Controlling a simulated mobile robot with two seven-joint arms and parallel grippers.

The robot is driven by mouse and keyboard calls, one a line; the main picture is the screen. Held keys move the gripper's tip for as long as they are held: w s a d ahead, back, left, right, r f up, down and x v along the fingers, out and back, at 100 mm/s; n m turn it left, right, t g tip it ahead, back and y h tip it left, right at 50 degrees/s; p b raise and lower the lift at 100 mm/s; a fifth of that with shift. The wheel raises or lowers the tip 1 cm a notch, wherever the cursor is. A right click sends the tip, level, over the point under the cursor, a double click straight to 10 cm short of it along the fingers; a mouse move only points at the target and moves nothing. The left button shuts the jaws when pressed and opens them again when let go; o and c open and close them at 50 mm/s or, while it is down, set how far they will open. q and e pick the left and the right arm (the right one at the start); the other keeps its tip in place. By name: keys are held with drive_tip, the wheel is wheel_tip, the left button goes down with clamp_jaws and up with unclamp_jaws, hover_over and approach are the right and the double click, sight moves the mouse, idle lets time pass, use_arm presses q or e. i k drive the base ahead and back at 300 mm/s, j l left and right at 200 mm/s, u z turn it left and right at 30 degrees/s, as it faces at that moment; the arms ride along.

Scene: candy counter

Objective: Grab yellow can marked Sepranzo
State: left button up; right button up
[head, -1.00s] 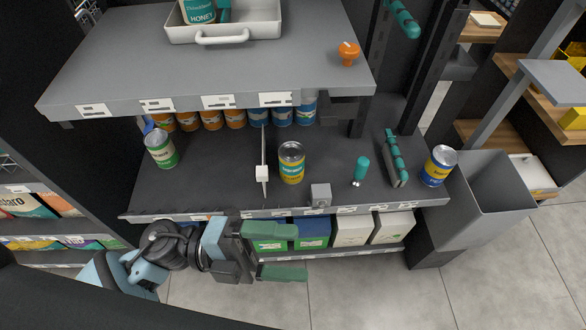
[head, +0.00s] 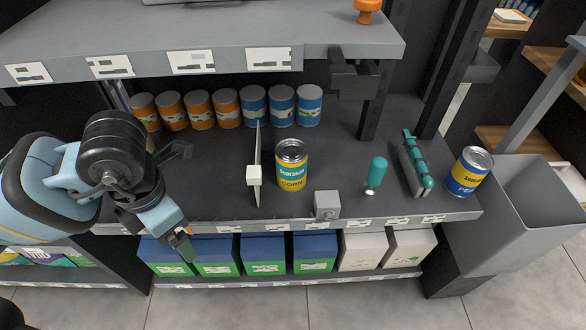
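A can (head: 291,168) with a yellow lower label, a teal upper band and lettering that reads like "Sepranzo" and "CORN" stands upright on the middle shelf. It is just right of a thin upright divider (head: 257,165) with a white block on it. A blue can with a yellow band (head: 469,172), its lettering starting "Sepr", stands at the shelf's right end. My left gripper (head: 186,246) is low and left of the yellow can, in front of the shelf edge and apart from the can. It is seen edge-on, so its opening cannot be made out. My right gripper is out of view.
Orange and blue cans (head: 228,108) line the shelf's back. A small grey box (head: 327,204), a teal-handled tool (head: 376,174) and a teal-topped rack (head: 416,165) stand right of the yellow can. The upper shelf (head: 220,32) overhangs the back. A grey bin (head: 510,205) is at right.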

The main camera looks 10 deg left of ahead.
sight(291, 153)
drive_tip(key=i+l, duration=0.8)
